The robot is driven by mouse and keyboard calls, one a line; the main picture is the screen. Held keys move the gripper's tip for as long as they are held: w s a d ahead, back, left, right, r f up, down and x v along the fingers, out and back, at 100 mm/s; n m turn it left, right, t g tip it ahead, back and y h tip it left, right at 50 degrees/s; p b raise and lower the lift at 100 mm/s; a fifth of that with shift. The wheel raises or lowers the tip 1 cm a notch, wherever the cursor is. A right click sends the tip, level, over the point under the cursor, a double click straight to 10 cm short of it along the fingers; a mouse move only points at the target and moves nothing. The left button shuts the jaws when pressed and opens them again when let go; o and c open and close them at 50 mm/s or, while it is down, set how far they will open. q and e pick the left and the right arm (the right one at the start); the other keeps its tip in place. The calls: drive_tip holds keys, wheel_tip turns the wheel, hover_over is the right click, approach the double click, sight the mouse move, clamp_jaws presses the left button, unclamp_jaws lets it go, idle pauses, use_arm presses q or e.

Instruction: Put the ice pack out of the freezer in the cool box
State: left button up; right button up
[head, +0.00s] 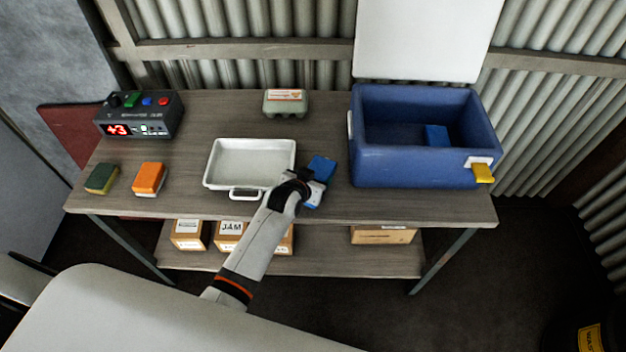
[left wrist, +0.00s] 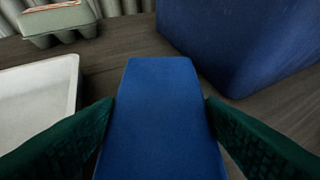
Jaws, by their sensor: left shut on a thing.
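The blue ice pack (head: 322,167) is in my left gripper (head: 315,184), between the white tray and the cool box. In the left wrist view the pack (left wrist: 160,115) stands between the two green finger pads, which press on its sides. The blue cool box (head: 412,168) stands on the table to the right of the gripper, with its white lid (head: 425,40) up at the back. Another blue block (head: 437,135) lies inside it at the right. The cool box wall also shows in the left wrist view (left wrist: 240,45). My right gripper is out of view. I cannot make out the freezer.
A white tray (head: 222,186) stands just left of the gripper. An egg carton (head: 285,103) is behind. A control box with a display (head: 140,115), a green sponge (head: 101,179) and an orange one (head: 149,179) are at the left.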

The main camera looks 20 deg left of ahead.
use_arm(q)
drive_tip(key=shift+w+f, duration=0.1)
drive_tip(key=shift+f, duration=0.65)
drive_tip(key=o, duration=1.3)
drive_tip(key=shift+f, duration=0.15)
drive_tip(key=shift+c, duration=0.2)
drive_tip(key=v, duration=1.2)
